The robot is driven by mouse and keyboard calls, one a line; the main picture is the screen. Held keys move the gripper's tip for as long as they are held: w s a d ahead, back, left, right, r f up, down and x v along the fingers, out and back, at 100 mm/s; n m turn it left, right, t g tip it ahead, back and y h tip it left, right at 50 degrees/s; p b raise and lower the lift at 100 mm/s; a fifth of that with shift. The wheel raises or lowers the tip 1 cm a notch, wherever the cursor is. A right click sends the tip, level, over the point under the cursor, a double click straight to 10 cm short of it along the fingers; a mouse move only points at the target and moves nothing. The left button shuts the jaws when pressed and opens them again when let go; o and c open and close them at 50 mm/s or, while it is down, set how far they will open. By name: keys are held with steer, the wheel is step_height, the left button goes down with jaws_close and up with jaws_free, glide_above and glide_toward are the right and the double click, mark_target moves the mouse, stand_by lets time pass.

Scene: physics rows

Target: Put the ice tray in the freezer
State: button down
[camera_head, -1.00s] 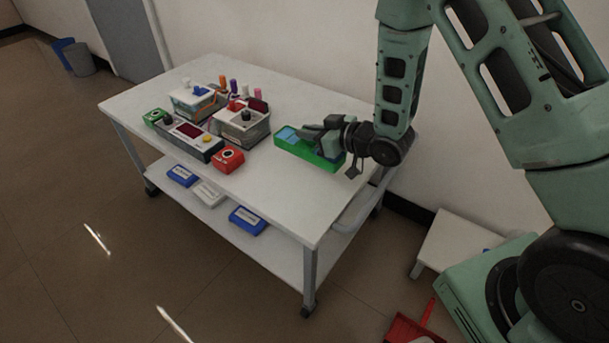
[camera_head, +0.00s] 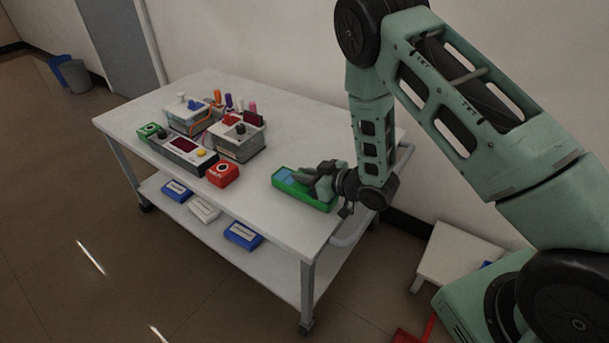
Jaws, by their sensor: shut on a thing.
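A green tray with light blue inside (camera_head: 286,185), which looks like the ice tray, lies at the right side of the white cart top (camera_head: 276,224). My gripper (camera_head: 311,181) is at the tray's right part and shut on it. The fingers and wrist cover part of the tray, so the exact grip is hidden. I cannot tell whether the tray is lifted off the cart. No freezer shows in this view.
Blue and white packs lie on the lower shelf (camera_head: 270,260). A low white table (camera_head: 455,255) stands at right. Open floor lies front left.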

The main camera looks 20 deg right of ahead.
steer(key=shift+f, duration=0.1)
steer(key=shift+f, duration=0.15)
steer(key=c, duration=1.5)
jaws_free()
steer(key=shift+o, duration=0.2)
